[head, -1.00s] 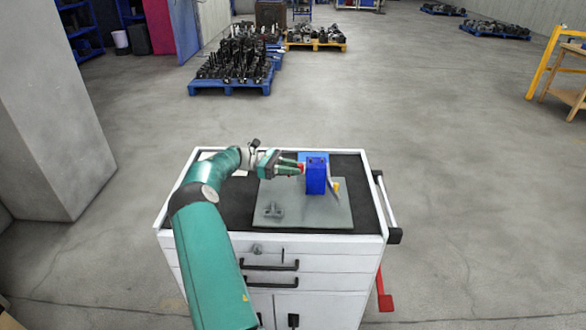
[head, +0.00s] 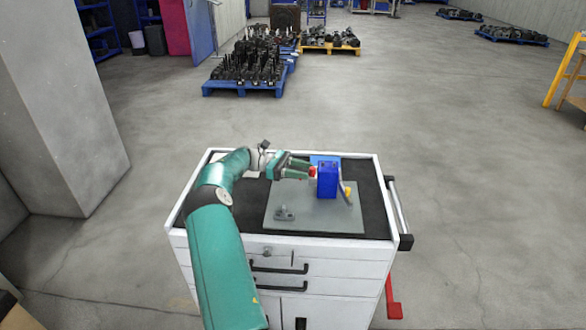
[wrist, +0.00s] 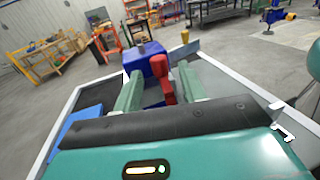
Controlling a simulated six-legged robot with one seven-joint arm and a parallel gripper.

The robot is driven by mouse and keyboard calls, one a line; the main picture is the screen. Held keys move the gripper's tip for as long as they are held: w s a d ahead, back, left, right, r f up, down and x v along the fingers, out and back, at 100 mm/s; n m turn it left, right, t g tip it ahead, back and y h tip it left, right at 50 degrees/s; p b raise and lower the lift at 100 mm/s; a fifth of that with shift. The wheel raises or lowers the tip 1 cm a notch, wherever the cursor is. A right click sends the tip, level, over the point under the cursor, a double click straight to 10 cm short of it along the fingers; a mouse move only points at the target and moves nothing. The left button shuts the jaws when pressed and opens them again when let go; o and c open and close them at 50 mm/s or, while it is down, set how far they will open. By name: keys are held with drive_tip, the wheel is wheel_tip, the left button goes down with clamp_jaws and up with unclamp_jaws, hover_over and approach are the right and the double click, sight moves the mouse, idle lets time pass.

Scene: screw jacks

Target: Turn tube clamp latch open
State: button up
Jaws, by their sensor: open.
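A blue clamp block (head: 327,181) stands upright on a grey plate (head: 330,218) on the cart top. A red latch (head: 312,171) is on the block's left side in the head view. My gripper (head: 308,168) reaches in from the left, with its fingertips at the latch. In the wrist view the open green fingers of my gripper (wrist: 160,75) point at the blue block (wrist: 143,52). The red latch (wrist: 161,80) shows between them, and more red lies by the right finger. I cannot tell whether the fingers touch it.
A grey bracket (head: 284,213) sits on the plate's front left. A yellow-tipped lever (head: 347,191) stands right of the block. The white cart (head: 330,252) has a side handle (head: 397,208) at right. Loaded pallets (head: 245,75) stand far back, and a concrete pillar (head: 65,120) stands left.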

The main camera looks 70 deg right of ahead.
drive_tip(key=w, duration=0.6)
drive_tip(key=shift+w+d, duration=0.1)
drive_tip(key=shift+d, duration=0.05)
drive_tip(key=shift+w, duration=0.1)
